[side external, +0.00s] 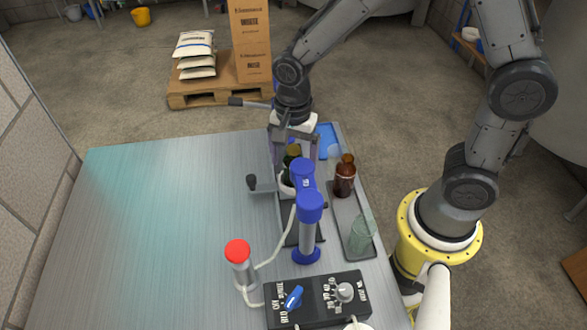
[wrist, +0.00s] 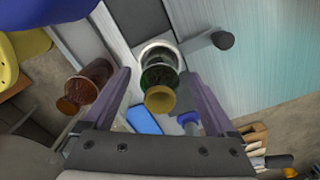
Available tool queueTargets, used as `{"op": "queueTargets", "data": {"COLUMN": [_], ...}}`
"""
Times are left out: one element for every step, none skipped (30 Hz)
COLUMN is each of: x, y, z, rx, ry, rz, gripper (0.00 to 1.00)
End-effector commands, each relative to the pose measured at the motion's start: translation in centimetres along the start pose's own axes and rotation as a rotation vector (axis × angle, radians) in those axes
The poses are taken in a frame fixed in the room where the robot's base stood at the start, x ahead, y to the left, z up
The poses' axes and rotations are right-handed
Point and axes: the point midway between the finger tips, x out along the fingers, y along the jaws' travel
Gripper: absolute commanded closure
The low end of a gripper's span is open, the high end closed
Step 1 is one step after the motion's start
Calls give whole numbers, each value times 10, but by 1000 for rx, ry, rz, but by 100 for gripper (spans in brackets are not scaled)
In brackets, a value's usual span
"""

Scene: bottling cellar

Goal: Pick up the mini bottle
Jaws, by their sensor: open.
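A small dark green bottle with a gold cap (wrist: 158,82) stands in a white round holder (wrist: 160,47); it looks like the mini bottle. In the side external view the green bottle (side external: 291,153) is partly hidden behind the blue-topped device and my gripper. My gripper (side external: 294,148) is open above the holder and points down. In the wrist view its two fingers (wrist: 156,76) lie on either side of the green bottle, with gaps visible. I cannot tell whether either finger touches it.
A blue-topped device (side external: 309,206) with a lever stands in front of the bottle. A control box (side external: 318,300) is nearer. The table's left side is clear.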

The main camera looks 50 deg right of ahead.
Motion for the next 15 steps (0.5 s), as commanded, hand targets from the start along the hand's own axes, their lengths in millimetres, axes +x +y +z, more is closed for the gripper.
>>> {"op": "queueTargets", "data": {"x": [6,8,10,11,11,11,11,11,11,11,11,11,11,11,11], "y": [1,1,1,1,1,0,0,0,0,0,0,0,0,0,0], "z": [0,0,0,0,0,0,0,0,0,0,0,0,0,0,0], "rx": [0,0,0,0,0,0,0,0,0,0,0,0,0,0,0], "ry": [0,0,0,0,0,0,0,0,0,0,0,0,0,0,0], "rz": [4,3,3,2,2,1,1,1,1,1,1,0,0,0,0], "gripper": [8,8,8,8,8,8,8,8,8,8,10,18,23,28,36]}}
